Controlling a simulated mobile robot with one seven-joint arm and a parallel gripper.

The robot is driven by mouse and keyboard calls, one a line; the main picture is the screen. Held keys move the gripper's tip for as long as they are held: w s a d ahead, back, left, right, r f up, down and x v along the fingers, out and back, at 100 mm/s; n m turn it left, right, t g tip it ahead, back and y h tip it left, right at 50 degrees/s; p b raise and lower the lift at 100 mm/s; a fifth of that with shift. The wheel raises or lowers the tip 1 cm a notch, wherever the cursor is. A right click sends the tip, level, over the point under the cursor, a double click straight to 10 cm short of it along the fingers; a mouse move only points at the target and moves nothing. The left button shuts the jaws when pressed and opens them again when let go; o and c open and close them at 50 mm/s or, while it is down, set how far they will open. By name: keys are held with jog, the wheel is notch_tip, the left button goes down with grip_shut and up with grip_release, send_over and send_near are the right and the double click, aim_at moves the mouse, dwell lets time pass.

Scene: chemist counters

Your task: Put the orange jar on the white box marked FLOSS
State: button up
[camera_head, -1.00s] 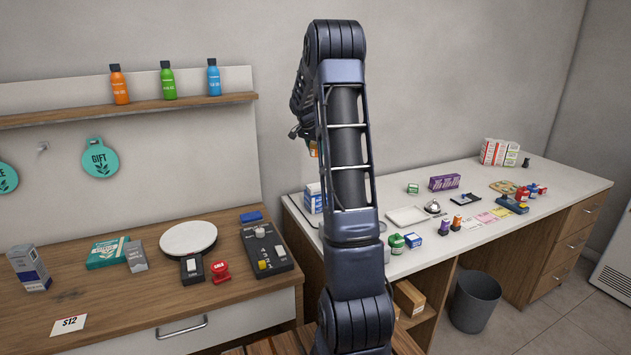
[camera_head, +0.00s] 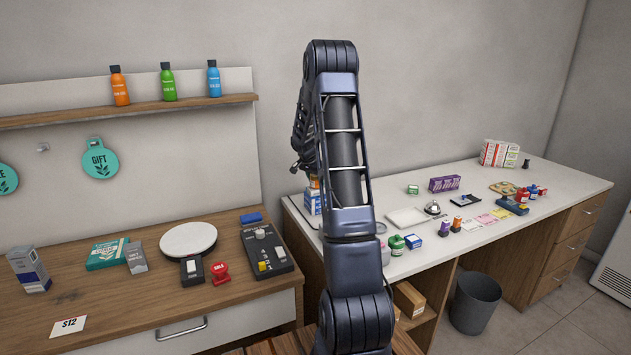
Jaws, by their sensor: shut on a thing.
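My gripper (camera_head: 298,166) shows only partly at the left of my arm, above the left end of the white counter; its fingertips are mostly hidden by my arm. It is shut on the orange jar (camera_head: 313,181), of which only a small orange and green part shows. A white and blue box (camera_head: 312,204) stands on the counter just under the jar. Its lettering is too small to read, so I cannot tell if it is marked FLOSS. I cannot tell whether the jar touches the box.
The white counter (camera_head: 480,190) holds a shallow tray (camera_head: 405,217), a bell (camera_head: 432,208), a green jar (camera_head: 396,245) and a purple box (camera_head: 444,183). A wooden counter (camera_head: 225,303) is at left. Orange, green and blue bottles stand on the shelf (camera_head: 140,109).

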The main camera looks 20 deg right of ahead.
jog(key=shift+f, duration=0.15)
jog(key=o, duration=1)
jog(key=shift+f, duration=0.1)
jog(key=s+a+r+n, duration=0.1)
jog(key=s+a+r, duration=0.4)
jog(key=r, duration=0.4)
jog(key=s+a+r+n, duration=0.1)
jog(key=s+a+r, duration=0.4)
jog(key=r, duration=0.5)
jog(key=s+a+r+n+t+y, duration=0.1)
jog(key=s+a+r+n, duration=0.15)
jog(key=s, duration=0.45)
jog(key=s+a+r+n+y, duration=0.1)
jog(key=s+a+r, duration=0.15)
jog(key=s, duration=0.45)
jog(key=s+a+f+n, duration=0.1)
jog(key=s+a+n, duration=0.1)
jog(key=s, duration=0.5)
jog(key=s+a+f+n+t+y, duration=0.1)
jog(key=s+a+n, duration=0.1)
jog(key=s, duration=0.6)
jog(key=s+a+n+y, duration=0.1)
jog(key=s+a+n, duration=0.2)
jog(key=s, duration=0.5)
jog(key=shift+s+a+f+t, duration=0.1)
jog(key=shift+a+f+t, duration=0.2)
jog(key=shift+a+f, duration=0.15)
